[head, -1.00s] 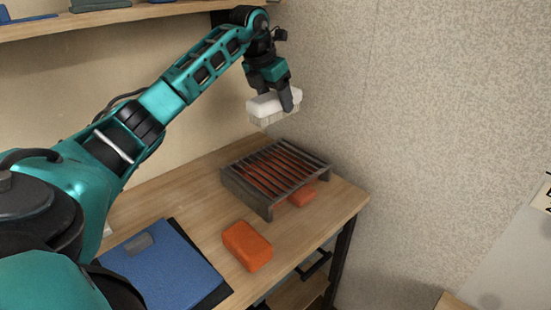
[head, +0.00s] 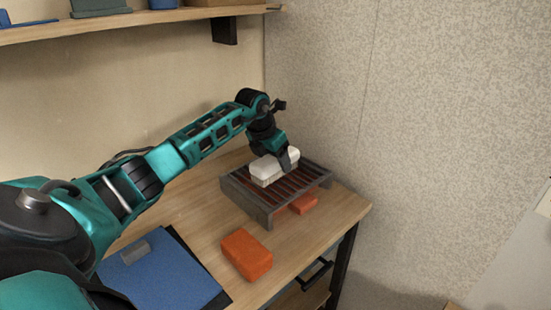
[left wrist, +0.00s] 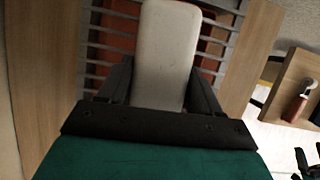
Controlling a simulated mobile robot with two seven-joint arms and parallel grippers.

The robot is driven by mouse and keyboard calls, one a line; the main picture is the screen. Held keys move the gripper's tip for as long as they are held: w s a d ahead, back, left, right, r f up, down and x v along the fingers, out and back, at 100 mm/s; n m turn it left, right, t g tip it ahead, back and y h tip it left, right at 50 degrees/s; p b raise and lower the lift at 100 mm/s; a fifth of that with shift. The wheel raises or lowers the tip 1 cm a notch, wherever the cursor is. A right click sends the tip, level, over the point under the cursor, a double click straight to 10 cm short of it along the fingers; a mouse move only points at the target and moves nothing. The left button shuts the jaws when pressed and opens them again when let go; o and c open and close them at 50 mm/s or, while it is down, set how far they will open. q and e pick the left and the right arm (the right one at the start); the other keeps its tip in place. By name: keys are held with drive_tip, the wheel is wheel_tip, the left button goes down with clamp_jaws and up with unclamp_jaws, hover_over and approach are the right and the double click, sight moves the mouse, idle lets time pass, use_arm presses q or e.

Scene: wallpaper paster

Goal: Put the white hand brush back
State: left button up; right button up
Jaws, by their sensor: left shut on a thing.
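The white hand brush (head: 272,167) is at the top of the dark slatted rack (head: 246,204), bristles down. Whether its bristles touch the slats I cannot tell. My left gripper (head: 287,162) is shut on the brush from above. In the left wrist view the brush (left wrist: 166,50) lies between both fingers, with the rack's slats (left wrist: 97,52) beneath it.
An orange block (head: 246,255) lies on the workbench in front of the rack, and another orange piece (head: 303,204) shows under the rack. A blue pad (head: 160,274) lies at the left. A shelf (head: 120,24) hangs above. Walls stand behind and right.

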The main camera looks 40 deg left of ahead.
use_arm(q)
drive_tip(key=shift+f, duration=0.25)
drive_tip(key=o, duration=1.1)
drive_tip(key=shift+r+b, duration=0.1)
drive_tip(key=shift+b, duration=0.3)
